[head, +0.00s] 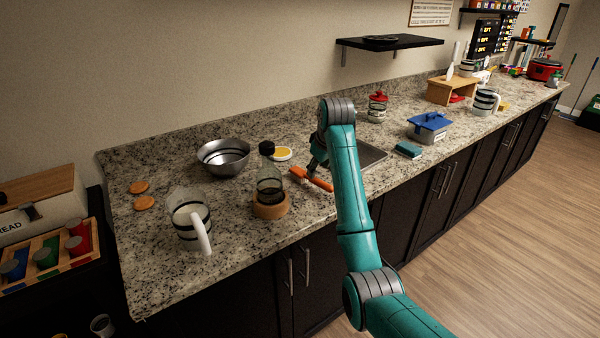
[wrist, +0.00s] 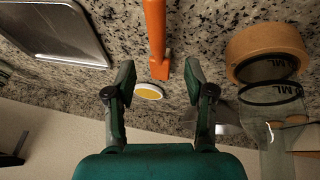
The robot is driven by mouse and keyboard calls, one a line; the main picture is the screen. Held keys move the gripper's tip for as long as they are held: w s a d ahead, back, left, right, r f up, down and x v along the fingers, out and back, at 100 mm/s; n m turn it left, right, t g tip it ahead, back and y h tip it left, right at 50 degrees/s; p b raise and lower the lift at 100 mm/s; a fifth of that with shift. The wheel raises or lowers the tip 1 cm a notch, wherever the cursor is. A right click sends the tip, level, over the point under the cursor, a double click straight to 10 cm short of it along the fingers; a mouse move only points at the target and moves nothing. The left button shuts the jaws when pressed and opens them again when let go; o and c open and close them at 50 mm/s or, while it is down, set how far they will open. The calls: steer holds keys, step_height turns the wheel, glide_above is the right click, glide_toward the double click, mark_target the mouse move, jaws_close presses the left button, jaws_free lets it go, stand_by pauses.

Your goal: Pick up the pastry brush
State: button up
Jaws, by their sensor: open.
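The pastry brush, with an orange handle (head: 318,181), lies on the speckled stone counter. In the wrist view its handle (wrist: 154,25) runs from the top edge down toward the space between my fingers, with a short, lighter orange part at its lower end. My gripper (wrist: 159,73) is open, with one finger on each side of that end, apart from it and empty. In the head view my gripper (head: 312,168) is just above and behind the brush, partly hidden by my arm.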

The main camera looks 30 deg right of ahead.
mark_target(314, 180)
steer(key=x, duration=0.3)
steer(key=shift+w+f, duration=0.1)
steer(key=shift+f, duration=0.15)
steer(key=shift+w+x, duration=0.15)
steer(key=shift+x, duration=1.25)
steer(key=shift+w+x, duration=0.15)
steer(key=shift+x, duration=1.25)
steer(key=shift+d+r, duration=0.15)
steer(key=shift+c, duration=0.3)
jaws_close()
